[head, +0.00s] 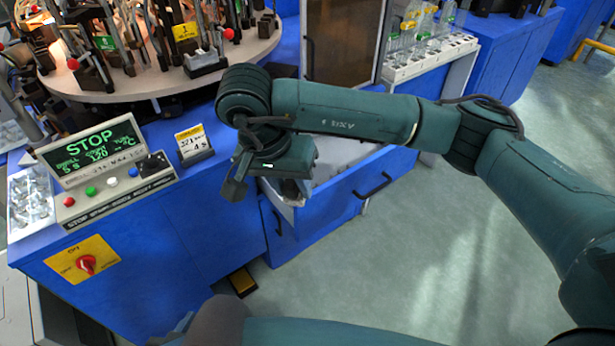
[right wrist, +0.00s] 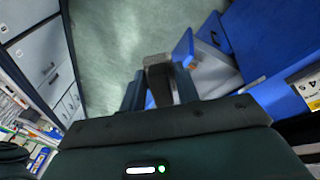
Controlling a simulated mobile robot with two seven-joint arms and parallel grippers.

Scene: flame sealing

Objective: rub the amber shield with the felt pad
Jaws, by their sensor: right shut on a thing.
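The amber shield (head: 345,38) is a brown tinted, upright panel in a pale frame, standing at the back beyond my right arm. My right gripper (right wrist: 158,88) is shut on a dark grey block, apparently the felt pad (right wrist: 158,76), between its fingers in the right wrist view. In the head view its fingers and the pad are mostly hidden below the wrist, which is over the open drawer, in front of and apart from the shield. My left gripper is not in view.
The blue drawer (head: 366,186) stands open below my right wrist. A control box (head: 98,165) reading STOP and a small yellow tag stand (head: 194,144) are to the left. A round turntable (head: 165,82) with several fixtures is behind them. A rack of glassware (head: 432,56) stands right of the shield. The floor at right is clear.

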